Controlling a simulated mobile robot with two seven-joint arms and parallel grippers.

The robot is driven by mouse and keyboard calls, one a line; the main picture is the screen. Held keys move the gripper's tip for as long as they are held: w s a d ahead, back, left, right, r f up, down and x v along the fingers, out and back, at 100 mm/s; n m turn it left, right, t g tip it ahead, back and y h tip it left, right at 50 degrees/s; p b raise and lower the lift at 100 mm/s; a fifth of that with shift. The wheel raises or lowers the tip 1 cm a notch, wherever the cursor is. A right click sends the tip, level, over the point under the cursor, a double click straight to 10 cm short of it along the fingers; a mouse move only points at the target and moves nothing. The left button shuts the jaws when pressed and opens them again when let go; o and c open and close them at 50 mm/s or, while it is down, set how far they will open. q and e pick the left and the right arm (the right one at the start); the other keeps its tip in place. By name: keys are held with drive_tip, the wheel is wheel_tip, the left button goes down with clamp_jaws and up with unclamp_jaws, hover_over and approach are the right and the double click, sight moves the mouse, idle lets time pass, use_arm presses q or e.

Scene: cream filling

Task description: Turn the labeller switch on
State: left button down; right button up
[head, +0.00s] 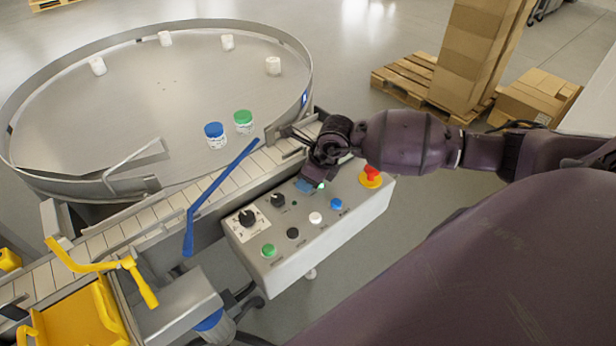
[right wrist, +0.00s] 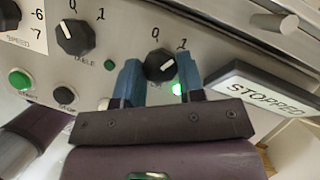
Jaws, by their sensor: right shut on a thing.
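The labeller switch (right wrist: 160,66) is a black knob with 0 and 1 printed above it, in the right wrist view. Its white mark points up and right, towards the 1. My right gripper (right wrist: 158,78) is shut on this knob, with a blue finger on each side. A green lamp (right wrist: 178,89) is lit just below the knob, and the label there is mostly hidden by the gripper. In the head view my right gripper (head: 304,185) is at the control box (head: 287,229) and hides the knob. My left gripper is not in view.
The table switch (right wrist: 74,37) and a dial (head: 247,217) stand left of the held knob. The box also carries several push buttons and a red emergency stop (head: 371,174). A "STOPPED" sign (right wrist: 262,98) is close on the right. A round table (head: 150,100) with jars lies behind.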

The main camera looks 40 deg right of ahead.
drive_tip(key=o, duration=0.9)
drive_tip(key=v, duration=1)
drive_tip(key=shift+s+d+r, duration=0.1)
drive_tip(key=shift+s+r, duration=0.1)
drive_tip(key=shift+r, duration=0.15)
